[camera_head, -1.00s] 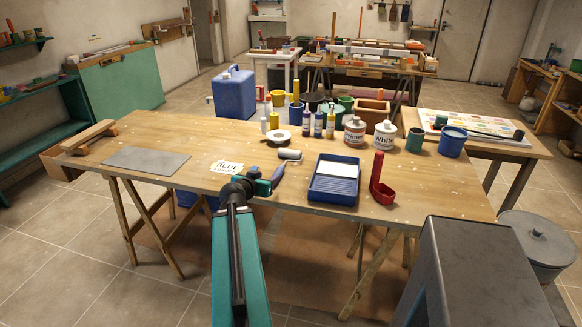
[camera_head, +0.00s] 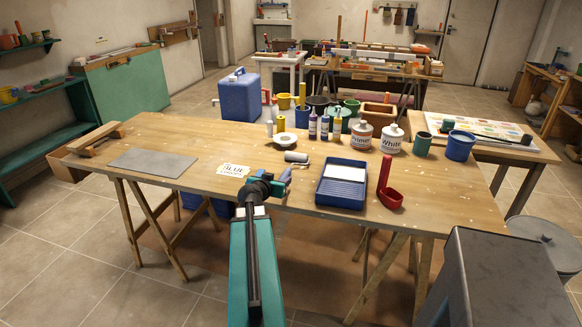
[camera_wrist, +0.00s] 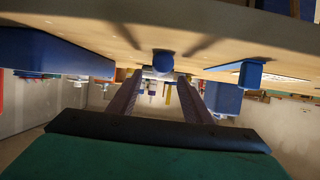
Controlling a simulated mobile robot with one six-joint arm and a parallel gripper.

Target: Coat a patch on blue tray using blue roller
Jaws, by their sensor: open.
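My gripper (camera_head: 268,187) is at the table's front edge, close to the handle's near end. In the wrist view my gripper's two fingers (camera_wrist: 160,84) are apart, and the blue handle end (camera_wrist: 163,62) shows at the gap near their tips. I cannot tell whether they touch it. The blue tray (camera_head: 340,197) lies flat to the right of the roller, with a pale patch in its far half and ridges in its near half.
A red L-shaped holder (camera_head: 388,195) stands right of the tray. White cans (camera_head: 392,140), bottles and a tape roll (camera_head: 288,138) stand behind. A white label (camera_head: 233,170) and a grey plate (camera_head: 153,163) lie to the left. The table between plate and label is clear.

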